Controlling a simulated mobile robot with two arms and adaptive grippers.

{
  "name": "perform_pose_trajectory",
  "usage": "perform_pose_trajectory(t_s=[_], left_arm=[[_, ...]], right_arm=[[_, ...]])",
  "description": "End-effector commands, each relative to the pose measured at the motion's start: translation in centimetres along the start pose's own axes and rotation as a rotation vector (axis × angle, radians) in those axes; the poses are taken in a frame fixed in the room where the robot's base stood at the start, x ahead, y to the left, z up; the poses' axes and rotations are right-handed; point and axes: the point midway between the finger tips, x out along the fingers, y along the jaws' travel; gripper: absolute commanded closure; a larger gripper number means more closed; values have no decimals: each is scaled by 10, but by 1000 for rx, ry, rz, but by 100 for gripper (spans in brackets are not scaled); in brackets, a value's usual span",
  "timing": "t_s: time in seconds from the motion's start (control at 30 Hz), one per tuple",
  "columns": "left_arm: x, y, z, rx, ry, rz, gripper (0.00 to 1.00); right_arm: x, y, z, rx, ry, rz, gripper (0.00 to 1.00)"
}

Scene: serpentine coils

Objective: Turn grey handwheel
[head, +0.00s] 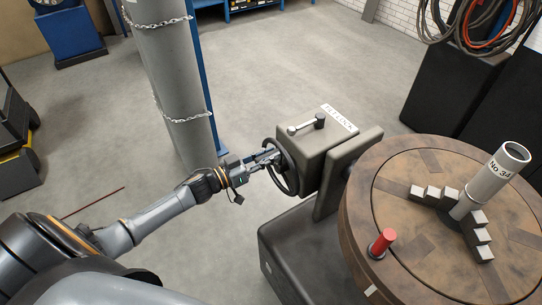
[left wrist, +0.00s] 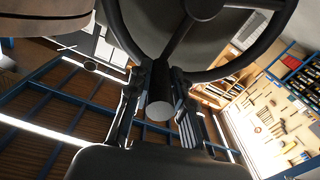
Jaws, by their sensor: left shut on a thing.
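The dark grey handwheel (head: 291,180) stands upright on the left face of a grey box (head: 325,143) in the head view. Its rim and spokes (left wrist: 245,58) fill the top of the left wrist view. My left gripper (head: 267,159) reaches it from the left. In the left wrist view, the fingers of my left gripper (left wrist: 158,118) are shut on the wheel's short round handle (left wrist: 160,92), one finger on each side. Part of the wheel is hidden behind the gripper. My right gripper is not in view.
A small lever (head: 306,125) sits on top of the box. A round wooden-topped table (head: 400,160) with a red peg (head: 383,242), pale blocks and a labelled tube (head: 490,180) is at the right. A grey post (head: 177,80) with chains stands behind my left arm.

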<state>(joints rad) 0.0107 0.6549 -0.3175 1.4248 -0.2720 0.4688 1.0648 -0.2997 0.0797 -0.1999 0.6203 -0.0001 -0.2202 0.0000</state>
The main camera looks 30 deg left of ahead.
Motion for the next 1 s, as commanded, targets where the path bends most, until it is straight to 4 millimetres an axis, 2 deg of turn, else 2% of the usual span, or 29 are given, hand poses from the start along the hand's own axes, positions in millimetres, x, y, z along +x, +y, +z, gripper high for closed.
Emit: perform_pose_trajectory(t_s=[0.03,0.3,0.33,0.43,0.77,0.87,1.0], left_arm=[[0,-5,-5,-10,4,-7,100],[0,-6,-4,-16,6,-7,100],[0,-6,-4,-16,6,-7,75],[0,-5,-4,-16,5,-6,56],[-2,-4,-2,-16,3,-3,56],[-11,-3,-1,-16,1,-3,56],[-36,-4,0,-18,-2,-4,56]], right_arm=[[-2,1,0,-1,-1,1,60],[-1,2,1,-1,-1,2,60],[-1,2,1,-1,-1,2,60],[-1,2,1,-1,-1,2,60],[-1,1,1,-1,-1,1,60],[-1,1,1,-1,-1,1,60],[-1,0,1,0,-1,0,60]])
